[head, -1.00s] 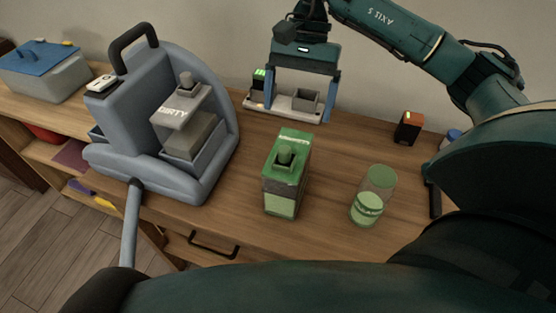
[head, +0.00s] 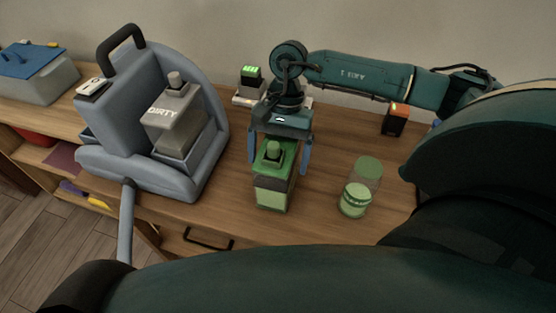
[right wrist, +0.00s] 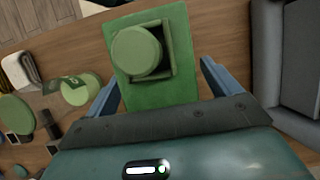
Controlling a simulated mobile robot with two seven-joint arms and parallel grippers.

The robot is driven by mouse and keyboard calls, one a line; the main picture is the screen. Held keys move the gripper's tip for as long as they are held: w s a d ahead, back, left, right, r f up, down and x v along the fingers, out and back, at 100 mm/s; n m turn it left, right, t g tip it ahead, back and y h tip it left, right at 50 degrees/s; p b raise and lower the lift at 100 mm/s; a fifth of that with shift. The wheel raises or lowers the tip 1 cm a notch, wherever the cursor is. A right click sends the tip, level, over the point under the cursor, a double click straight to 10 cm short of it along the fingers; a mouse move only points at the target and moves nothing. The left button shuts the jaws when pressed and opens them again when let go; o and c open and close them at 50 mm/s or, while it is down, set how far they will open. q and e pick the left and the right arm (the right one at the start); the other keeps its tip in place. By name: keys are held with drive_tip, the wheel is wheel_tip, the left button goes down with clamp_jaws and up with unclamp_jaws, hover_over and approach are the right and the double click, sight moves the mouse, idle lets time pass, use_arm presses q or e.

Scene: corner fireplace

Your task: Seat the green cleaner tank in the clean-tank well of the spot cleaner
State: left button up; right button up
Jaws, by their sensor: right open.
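The green cleaner tank (head: 272,190) stands upright on the wooden bench, with a round green cap on top. It also shows from above in the right wrist view (right wrist: 178,92). My right gripper (head: 279,170) is open, with one blue finger on each side of the tank's upper part. In the right wrist view my right gripper (right wrist: 160,82) shows its fingers spread, apart from the tank. The grey-blue spot cleaner (head: 115,118) stands to the left, with a tank marked DIRTY (head: 176,122) on it. I cannot make out the clean-tank well. My left gripper is not in view.
A green-lidded clear jar (head: 367,175) and a lower green one (head: 354,202) stand right of the tank. A black and orange box (head: 396,120) and a charger-like tray (head: 244,99) are behind. A blue-lidded bin (head: 40,75) is at the far left. Bare bench lies in front.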

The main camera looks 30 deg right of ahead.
drive_tip(key=shift+r, duration=0.1)
drive_tip(key=c, duration=1.4)
drive_tip(key=shift+c, duration=0.2)
